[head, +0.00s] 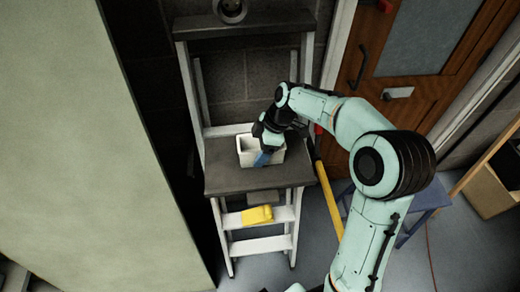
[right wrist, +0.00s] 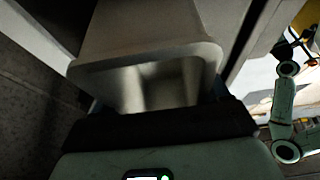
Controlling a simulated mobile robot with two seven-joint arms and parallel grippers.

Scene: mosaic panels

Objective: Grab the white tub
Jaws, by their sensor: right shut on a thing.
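The white tub (head: 276,156) is a small open-topped box on the dark upper platform (head: 225,178) of a white step stand. My right gripper (head: 263,157) reaches down to it from the upper right. It is shut on the tub, and a blue finger shows against the tub's near side. In the right wrist view the tub (right wrist: 150,52) fills the middle, its pale rim and hollow inside facing the camera. Dark bluish finger parts show at both sides of it. The contact points are mostly hidden. My left gripper is not in view.
A yellow object (head: 257,214) lies on a lower step. A round metal item (head: 232,10) sits on the higher shelf behind. A yellow pole (head: 329,199) and a blue table (head: 428,197) stand right of the stand. A large pale panel (head: 85,140) borders the left.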

